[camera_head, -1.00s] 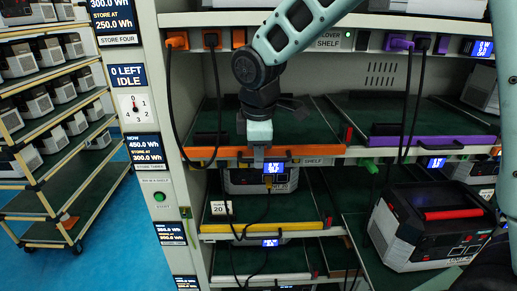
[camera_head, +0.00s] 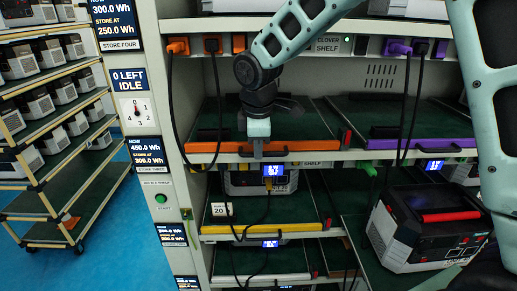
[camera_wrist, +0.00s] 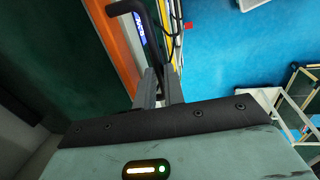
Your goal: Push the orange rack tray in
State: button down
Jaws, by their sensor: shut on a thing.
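The orange rack tray (camera_head: 210,147) has a dark green bed and an orange front edge, and sits on the upper shelf. Its front is now about level with the neighbouring purple-fronted tray. My gripper (camera_head: 258,152) is at the middle of its front, shut on the black handle (camera_head: 278,153). In the wrist view, the two fingers (camera_wrist: 161,84) close around the lower part of the black handle (camera_wrist: 128,7), beside the orange edge (camera_wrist: 118,40). The tray bed looks empty where it shows; my wrist hides part of it.
A purple-fronted tray (camera_head: 435,144) sits to the right. A yellow-fronted tray (camera_head: 285,228) with a power unit is below. Black cables (camera_head: 217,100) hang at the left post and centre. A power unit with a red handle (camera_head: 430,225) stands at lower right. A stocked trolley (camera_head: 60,130) stands left.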

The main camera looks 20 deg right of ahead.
jog(key=shift+w+d+r, duration=0.1)
jog(key=shift+w, duration=0.15)
jog(key=c, duration=1.5)
grip_release()
jog(key=shift+w, duration=0.1)
jog(key=s+r+b, duration=0.1)
jog(key=r+b, duration=0.1)
jog(key=r, duration=0.6)
jog(key=s+a+r+b, duration=0.1)
jog(key=s+r, duration=0.1)
jog(key=r, duration=0.7)
jog(key=shift+s+b, duration=0.25)
jog(key=shift+b, duration=0.15)
